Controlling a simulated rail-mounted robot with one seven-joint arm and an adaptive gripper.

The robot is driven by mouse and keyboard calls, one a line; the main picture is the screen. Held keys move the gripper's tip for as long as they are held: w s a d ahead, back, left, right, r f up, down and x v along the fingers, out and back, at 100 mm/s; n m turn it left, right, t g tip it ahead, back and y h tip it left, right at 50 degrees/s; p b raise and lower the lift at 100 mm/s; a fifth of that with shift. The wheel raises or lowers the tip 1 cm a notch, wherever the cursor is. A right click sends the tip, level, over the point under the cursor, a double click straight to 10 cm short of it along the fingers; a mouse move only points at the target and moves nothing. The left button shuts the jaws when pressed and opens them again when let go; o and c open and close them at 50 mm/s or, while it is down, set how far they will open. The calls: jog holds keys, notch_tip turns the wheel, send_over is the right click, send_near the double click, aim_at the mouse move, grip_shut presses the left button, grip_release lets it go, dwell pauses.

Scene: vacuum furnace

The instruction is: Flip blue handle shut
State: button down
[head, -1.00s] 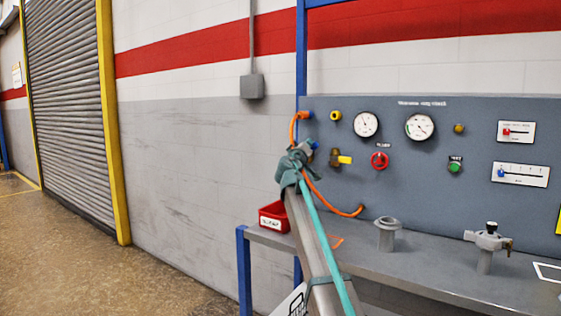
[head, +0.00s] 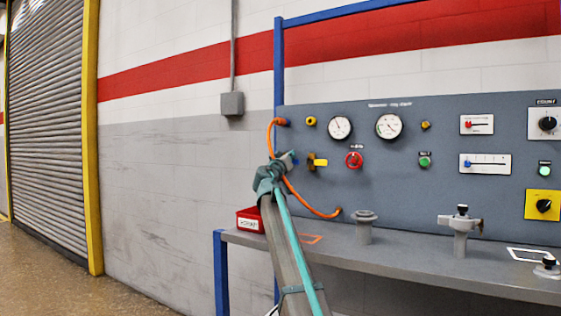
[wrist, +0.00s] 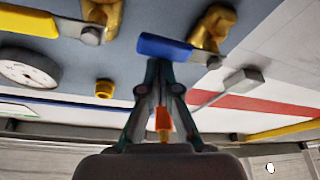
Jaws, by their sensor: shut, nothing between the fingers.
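The blue handle (wrist: 165,47) is a flat lever on a brass valve (wrist: 213,27) in the wrist view. It lies across the picture, just beyond my fingertips. My gripper (wrist: 158,72) is shut and empty, with its tips at or very close to the handle's lower edge; I cannot tell if they touch. In the head view my gripper (head: 285,161) is at the panel's left side, and a small bit of the blue handle (head: 294,158) shows at its tip. The valve body there is mostly hidden by my gripper.
A yellow-handled valve (head: 318,162) sits just right of my gripper. An orange hose (head: 306,203) loops close behind my gripper. A red bin (head: 249,219), a flanged post (head: 365,228) and a clamp fitting (head: 461,230) stand on the grey bench (head: 400,263) below.

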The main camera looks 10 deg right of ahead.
jog(key=shift+s+d+f, duration=0.15)
jog(key=shift+f, duration=0.3)
dwell(0.4)
notch_tip(320, 180, up, 5)
jog(key=p, duration=0.1)
jog(key=a+p+v, duration=0.1)
jog(key=p+v, duration=0.2)
jog(key=v, duration=0.7)
jog(key=shift+w+f, duration=0.25)
jog(key=shift+w, duration=0.05)
